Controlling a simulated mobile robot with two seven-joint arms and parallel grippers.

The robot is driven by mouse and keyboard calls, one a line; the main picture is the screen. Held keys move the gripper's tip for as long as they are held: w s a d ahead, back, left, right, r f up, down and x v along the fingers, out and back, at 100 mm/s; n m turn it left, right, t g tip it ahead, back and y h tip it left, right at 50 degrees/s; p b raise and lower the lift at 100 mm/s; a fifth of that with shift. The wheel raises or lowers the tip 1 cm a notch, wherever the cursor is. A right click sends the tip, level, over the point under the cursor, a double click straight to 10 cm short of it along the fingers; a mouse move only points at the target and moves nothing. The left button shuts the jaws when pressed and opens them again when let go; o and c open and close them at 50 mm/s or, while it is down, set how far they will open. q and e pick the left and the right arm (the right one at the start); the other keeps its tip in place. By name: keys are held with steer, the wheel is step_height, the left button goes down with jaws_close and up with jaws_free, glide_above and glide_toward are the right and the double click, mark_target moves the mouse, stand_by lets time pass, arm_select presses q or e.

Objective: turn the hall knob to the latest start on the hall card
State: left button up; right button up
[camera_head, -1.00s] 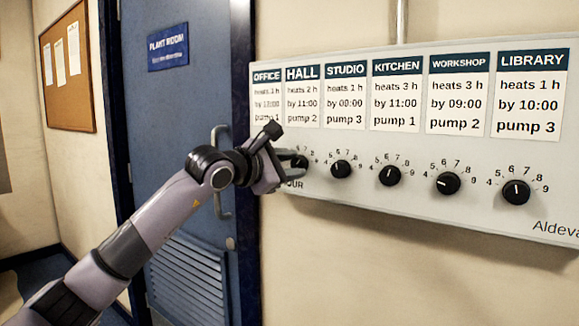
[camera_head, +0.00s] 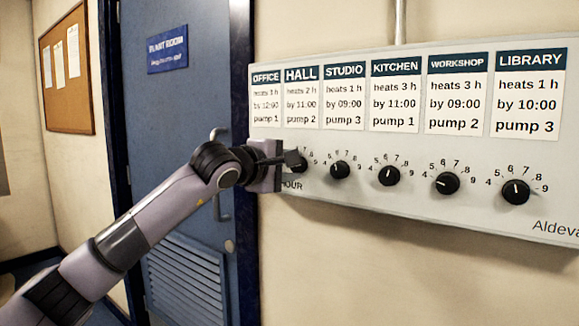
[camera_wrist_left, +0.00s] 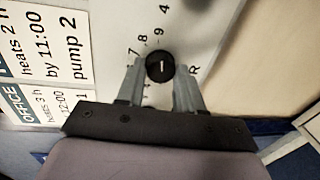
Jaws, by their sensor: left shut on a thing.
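The hall card (camera_head: 301,98) reads heats 2 h, by 11:00, pump 2; it also shows at the upper left of the left wrist view (camera_wrist_left: 45,45). The hall knob (camera_wrist_left: 160,67) is round and black with a white mark, on a dial with 7, 8 and 9 legible. The mark runs up and down in the wrist picture; I cannot tell surely which number it points at. My left gripper (camera_wrist_left: 160,75) is shut on this knob, one finger on each side. In the head view the knob (camera_head: 301,164) is partly hidden by the gripper (camera_head: 290,160).
The studio knob (camera_head: 340,170) is close to the right of the hall knob, with the kitchen (camera_head: 389,175), workshop (camera_head: 447,183) and library (camera_head: 516,191) knobs further right. My gripper hides the office knob. A blue door (camera_head: 180,120) with a handle stands behind my left arm.

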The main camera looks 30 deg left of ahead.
stand_by(0.4)
arm_select(q)
steer(key=o, duration=1)
steer(key=shift+o, duration=0.2)
steer(key=s+a+b, duration=0.1)
steer(key=s, duration=0.6)
steer(key=shift+r+b, duration=0.4)
steer(key=shift+r, duration=0.05)
